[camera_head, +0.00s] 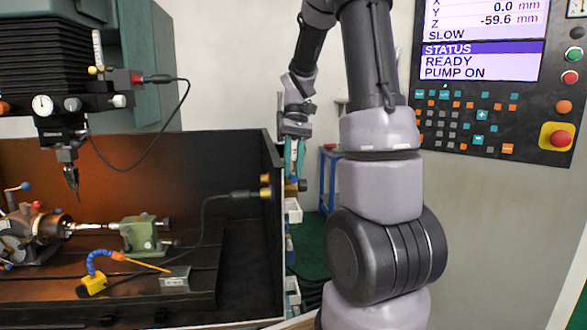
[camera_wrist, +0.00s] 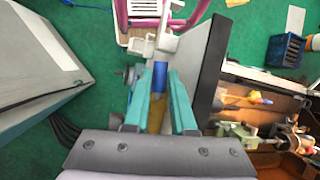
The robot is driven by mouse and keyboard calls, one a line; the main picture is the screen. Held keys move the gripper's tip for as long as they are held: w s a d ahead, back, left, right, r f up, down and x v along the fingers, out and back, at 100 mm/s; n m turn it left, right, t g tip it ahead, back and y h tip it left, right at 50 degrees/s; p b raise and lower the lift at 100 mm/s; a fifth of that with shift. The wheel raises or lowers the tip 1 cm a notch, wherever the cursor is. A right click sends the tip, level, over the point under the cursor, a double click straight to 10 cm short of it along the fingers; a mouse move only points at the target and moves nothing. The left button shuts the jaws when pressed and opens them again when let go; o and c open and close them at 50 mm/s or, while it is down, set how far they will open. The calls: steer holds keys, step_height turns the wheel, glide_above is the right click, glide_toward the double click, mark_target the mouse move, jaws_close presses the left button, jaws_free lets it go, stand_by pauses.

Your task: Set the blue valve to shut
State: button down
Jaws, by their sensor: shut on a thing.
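My gripper (camera_wrist: 160,82) has two teal fingers, seen in the wrist view closed around a blue cylindrical piece (camera_wrist: 160,75). This piece looks like the blue valve's handle, but its lever position cannot be told. A yellowish part shows below it between the fingers, and pale grey fittings show just beyond the fingertips. In the head view my gripper (camera_head: 295,160) points down beside the right outer wall of the machine enclosure. A small blue end (camera_head: 302,185) shows at its tips; the rest of the valve is hidden there.
The dark enclosure wall (camera_head: 274,185) stands close on the gripper's left. Inside are a chuck (camera_head: 35,235), a green tailstock (camera_head: 140,234) and a blue coolant hose (camera_head: 98,260) on a yellow base. A control panel (camera_head: 490,80) stands at right. A pink-framed cart (camera_wrist: 150,25) and green floor lie beyond the gripper.

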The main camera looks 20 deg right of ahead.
steer(key=c, duration=0.8)
jaws_free()
steer(key=shift+o, duration=0.2)
